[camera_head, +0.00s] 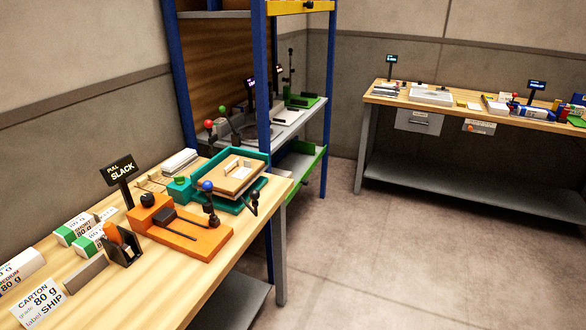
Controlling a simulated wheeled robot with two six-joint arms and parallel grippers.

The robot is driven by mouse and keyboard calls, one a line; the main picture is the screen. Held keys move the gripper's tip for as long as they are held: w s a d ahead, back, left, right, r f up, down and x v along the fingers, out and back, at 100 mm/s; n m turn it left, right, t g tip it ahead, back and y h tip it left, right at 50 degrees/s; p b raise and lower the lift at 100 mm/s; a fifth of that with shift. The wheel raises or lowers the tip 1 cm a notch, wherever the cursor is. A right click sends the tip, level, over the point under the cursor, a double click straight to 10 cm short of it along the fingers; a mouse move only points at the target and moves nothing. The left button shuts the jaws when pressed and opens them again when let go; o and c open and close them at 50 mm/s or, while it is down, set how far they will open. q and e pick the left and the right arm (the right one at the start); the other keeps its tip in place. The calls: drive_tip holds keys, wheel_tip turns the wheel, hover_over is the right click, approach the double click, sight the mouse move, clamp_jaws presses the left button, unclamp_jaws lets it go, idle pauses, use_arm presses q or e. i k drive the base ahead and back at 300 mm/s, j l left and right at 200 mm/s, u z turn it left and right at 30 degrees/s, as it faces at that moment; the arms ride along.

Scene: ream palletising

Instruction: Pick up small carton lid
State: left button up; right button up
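I cannot make out for certain which thing is the small carton lid. A pale, shallow box-like item (430,97) lies on the far bench at the right, too small to identify. A tan flat item (237,180) with small pale pieces on top lies in a teal tray (262,157) on the near bench. Neither of my grippers is in view.
A blue-posted rack (180,85) stands behind. The floor (370,250) between benches is clear.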

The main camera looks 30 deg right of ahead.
sight(221, 176)
drive_tip(key=z, duration=0.5)
drive_tip(key=j+u, duration=0.15)
drive_tip(key=u, duration=1.65)
drive_tip(key=i+l+z, duration=0.15)
drive_tip(key=l, duration=0.95)
drive_tip(key=k+l, duration=0.05)
